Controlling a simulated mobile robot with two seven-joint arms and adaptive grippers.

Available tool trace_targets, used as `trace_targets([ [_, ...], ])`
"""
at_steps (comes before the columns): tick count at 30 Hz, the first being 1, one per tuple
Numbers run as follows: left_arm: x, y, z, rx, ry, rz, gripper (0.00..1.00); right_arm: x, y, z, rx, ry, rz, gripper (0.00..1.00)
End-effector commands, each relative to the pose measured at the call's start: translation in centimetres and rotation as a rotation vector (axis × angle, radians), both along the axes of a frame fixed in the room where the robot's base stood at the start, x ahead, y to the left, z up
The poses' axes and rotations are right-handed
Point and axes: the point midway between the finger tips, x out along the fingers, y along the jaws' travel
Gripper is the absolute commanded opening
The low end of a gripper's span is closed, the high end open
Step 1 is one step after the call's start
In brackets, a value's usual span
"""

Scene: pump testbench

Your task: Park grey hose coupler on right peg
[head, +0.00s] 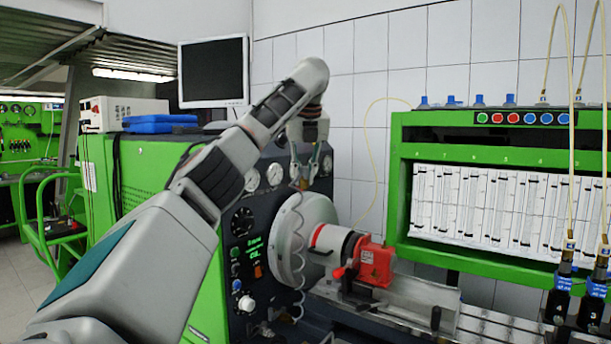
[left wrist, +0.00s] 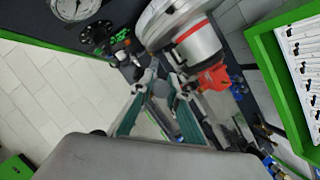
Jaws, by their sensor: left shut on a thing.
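My left gripper (head: 303,181) points down in front of the gauge panel of the green test bench. It is shut on a small coupler (head: 303,186), mostly covered by the fingers. A grey coiled hose (head: 292,240) hangs from it past the round metal disc to the bench bed. In the left wrist view the teal fingers (left wrist: 164,80) close towards each other near the picture's middle. The coupler's exact outline is unclear there. I cannot make out the right peg in either view. My right gripper is not in view.
The large grey disc (head: 318,216) and the pump with a red clamp (head: 377,264) stand right of and below the gripper. Gauges (head: 275,174) and a black control panel (head: 243,256) lie close behind. A green-framed rack of glass tubes (head: 490,211) stands at right.

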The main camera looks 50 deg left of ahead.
Motion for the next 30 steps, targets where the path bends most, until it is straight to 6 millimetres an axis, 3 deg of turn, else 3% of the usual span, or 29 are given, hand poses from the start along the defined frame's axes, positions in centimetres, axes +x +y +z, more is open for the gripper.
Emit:
trace_targets([
  [8,0.0,0.0,-2.1,0.001,-0.001,-0.001,0.0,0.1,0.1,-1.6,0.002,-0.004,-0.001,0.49],
  [20,0.2,0.1,-9.7,-0.002,0.002,-0.001,0.0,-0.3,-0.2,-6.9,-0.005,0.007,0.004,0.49],
  [24,0.1,0.1,-11.7,-0.002,-0.002,-0.001,0.0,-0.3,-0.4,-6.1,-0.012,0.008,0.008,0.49],
  [30,0.1,0.1,-13.5,-0.002,-0.001,-0.001,0.0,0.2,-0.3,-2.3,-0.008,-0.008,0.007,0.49],
])
